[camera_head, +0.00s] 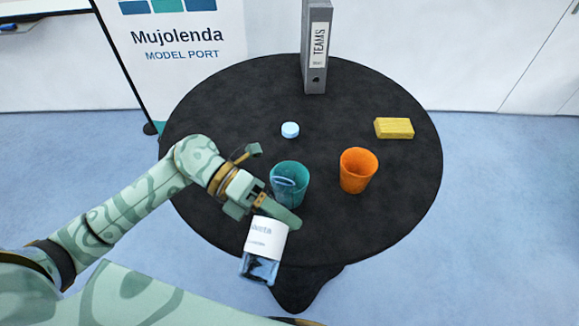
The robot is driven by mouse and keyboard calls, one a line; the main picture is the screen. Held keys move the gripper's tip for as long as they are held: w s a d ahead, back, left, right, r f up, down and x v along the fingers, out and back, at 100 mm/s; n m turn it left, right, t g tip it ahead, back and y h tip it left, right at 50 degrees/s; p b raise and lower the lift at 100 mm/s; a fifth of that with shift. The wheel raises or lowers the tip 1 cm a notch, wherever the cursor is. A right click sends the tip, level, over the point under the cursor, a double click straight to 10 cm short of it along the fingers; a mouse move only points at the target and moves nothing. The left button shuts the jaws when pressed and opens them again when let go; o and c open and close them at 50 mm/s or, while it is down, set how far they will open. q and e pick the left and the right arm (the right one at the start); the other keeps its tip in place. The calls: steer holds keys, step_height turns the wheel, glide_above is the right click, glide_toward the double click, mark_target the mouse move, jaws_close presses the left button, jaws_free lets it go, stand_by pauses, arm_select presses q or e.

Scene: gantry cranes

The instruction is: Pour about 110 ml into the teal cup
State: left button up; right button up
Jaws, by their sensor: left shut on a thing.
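The teal cup (299,172) stands upright on the round black table, left of the orange cup. My left gripper (271,208) is in front of the cup, shut on a clear bottle (265,242) with a white label. The bottle leans with its upper end to the right, toward the cup; its base end shows dark contents. A gripper finger hides its shoulder. A pale blue ring, perhaps the bottle's mouth, overlaps the cup's opening; I cannot tell whether it is inside. No stream of liquid is visible, and the cup's fill is hidden. My right gripper is not in view.
On the black table (225,120) stand an orange cup (358,172) and a grey binder (316,50) at the back. A light blue cap (290,129) lies behind the teal cup, a yellow block (394,128) at right. The right front of the tabletop is clear.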

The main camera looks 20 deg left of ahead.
arm_select(q)
steer(key=shift+w+r, duration=0.15)
steer(key=shift+w+r+n+g, duration=0.35)
steer(key=shift+r+n+g, duration=0.05)
steer(key=shift+n, duration=0.2)
steer(key=shift+f+n, duration=0.1)
steer(key=shift+n, duration=0.3)
steer(key=shift+s+g, duration=0.15)
steer(key=shift+g, duration=0.25)
stand_by(0.7)
steer(key=shift+r+n+h, duration=0.3)
steer(key=shift+r+n, duration=0.05)
steer(key=shift+n, duration=0.15)
stand_by(1.3)
